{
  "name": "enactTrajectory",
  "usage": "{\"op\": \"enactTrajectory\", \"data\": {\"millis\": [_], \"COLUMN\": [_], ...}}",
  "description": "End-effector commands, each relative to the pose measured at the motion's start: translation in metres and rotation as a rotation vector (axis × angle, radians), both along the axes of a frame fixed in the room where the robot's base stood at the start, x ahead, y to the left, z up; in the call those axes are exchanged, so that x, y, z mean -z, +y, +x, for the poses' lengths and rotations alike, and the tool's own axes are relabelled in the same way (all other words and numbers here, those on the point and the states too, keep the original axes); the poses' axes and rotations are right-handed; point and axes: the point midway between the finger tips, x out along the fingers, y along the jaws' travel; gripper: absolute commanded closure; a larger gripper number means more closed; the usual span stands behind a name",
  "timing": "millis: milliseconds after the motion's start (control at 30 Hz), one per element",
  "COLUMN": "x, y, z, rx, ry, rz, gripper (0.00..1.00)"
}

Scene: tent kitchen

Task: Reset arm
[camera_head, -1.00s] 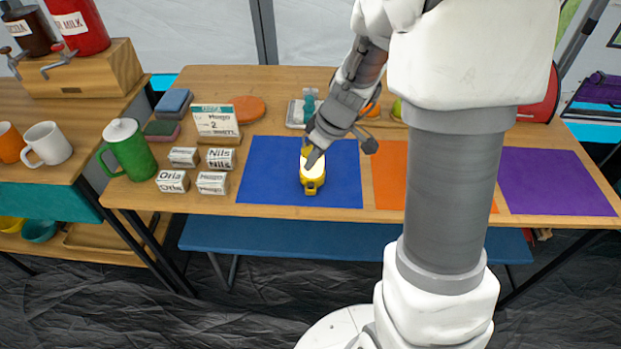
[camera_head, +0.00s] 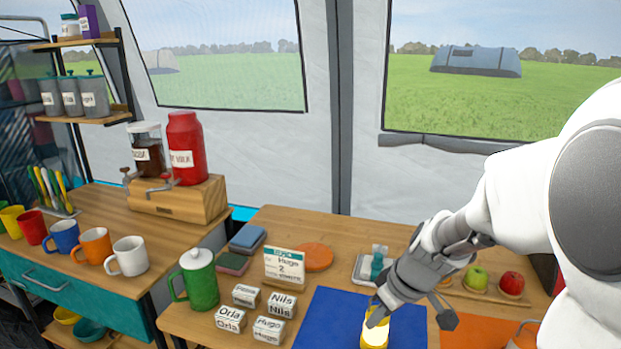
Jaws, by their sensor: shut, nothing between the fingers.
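My arm comes in from the right side of the head view. My gripper (camera_head: 376,315) is shut and empty, pointing down over the yellow mug (camera_head: 373,341). The mug has a pale inside or contents and stands on the blue mat (camera_head: 321,318). The fingertips overlap the mug's top in the picture; I cannot tell whether they touch it. The mug's lower part is cut off by the frame edge.
Several name blocks (camera_head: 269,330), a green pot (camera_head: 199,281) and a card (camera_head: 285,266) stand left of the mat. Behind my gripper are a white tray (camera_head: 364,268) and a board with apples (camera_head: 478,279). A counter with mugs (camera_head: 96,245) is at left.

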Motion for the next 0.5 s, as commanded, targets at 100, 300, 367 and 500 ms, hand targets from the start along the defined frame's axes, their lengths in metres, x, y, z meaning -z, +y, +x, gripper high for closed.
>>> {"op": "enactTrajectory", "data": {"millis": [100,300,367,500], "x": [-0.034,-0.075,-0.085,-0.103], "y": [0.006,0.010,0.010,0.007], "z": [-0.023,-0.067,-0.080,-0.112], "rx": [0.069,0.205,0.248,0.360], "ry": [-0.014,-0.024,-0.028,-0.048], "rz": [0.016,0.027,0.026,0.022], "gripper": [1.00,1.00,1.00,1.00]}}
